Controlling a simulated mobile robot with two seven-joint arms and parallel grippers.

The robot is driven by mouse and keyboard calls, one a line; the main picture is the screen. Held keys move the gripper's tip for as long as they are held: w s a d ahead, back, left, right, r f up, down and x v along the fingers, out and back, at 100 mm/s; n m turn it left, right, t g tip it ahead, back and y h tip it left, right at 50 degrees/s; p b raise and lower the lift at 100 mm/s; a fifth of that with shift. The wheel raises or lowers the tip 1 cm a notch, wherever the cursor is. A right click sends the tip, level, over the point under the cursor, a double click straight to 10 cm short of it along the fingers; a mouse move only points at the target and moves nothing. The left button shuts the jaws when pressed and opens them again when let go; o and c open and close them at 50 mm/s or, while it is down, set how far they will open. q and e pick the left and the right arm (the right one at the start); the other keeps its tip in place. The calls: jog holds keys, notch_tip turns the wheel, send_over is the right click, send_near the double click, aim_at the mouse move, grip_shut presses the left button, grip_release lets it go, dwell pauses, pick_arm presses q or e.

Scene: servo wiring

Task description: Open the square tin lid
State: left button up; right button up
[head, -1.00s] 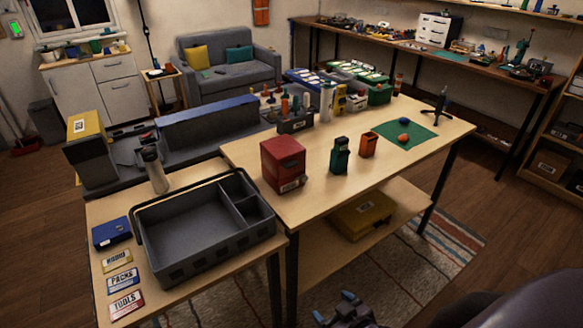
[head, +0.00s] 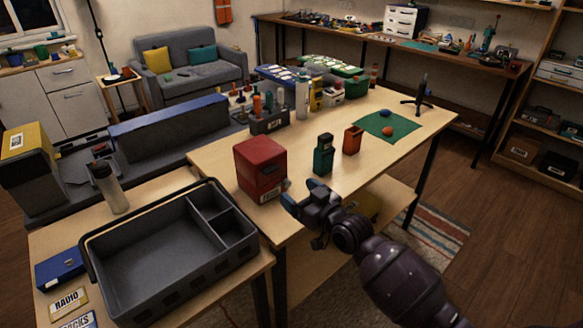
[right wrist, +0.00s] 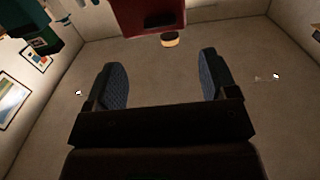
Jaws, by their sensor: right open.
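The square tin is a red box with a red lid (head: 260,155), standing upright near the front edge of the wooden table. Its lid looks closed. A pale label shows low on its front. In the right wrist view part of the red tin (right wrist: 150,12) shows at the top, beyond the fingertips. My right gripper (head: 288,195) is just in front and right of the tin's lower front corner. In the right wrist view its two blue-padded fingers (right wrist: 163,75) are wide apart with nothing between them. My left gripper is not in view.
A green box (head: 323,155) and an orange box (head: 352,139) stand right of the tin. A dark grey tray (head: 150,272) with compartments fills the lower table at left. A tool rack (head: 268,122) stands behind. The tabletop between rack and boxes is clear.

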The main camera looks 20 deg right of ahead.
aim_at(274, 171)
jog(key=x, duration=0.9)
jog(key=shift+w+a+r+b, duration=0.1)
jog(key=shift+w+r+b, duration=0.1)
jog(key=shift+b, duration=0.15)
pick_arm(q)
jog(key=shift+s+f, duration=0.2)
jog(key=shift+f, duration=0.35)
pick_arm(e)
jog(key=shift+w+a, duration=0.15)
jog(key=shift+w, duration=0.45)
jog(key=c, duration=1.3)
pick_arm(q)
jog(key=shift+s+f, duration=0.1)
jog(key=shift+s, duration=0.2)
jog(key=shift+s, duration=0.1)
pick_arm(e)
jog(key=shift+w, duration=0.1)
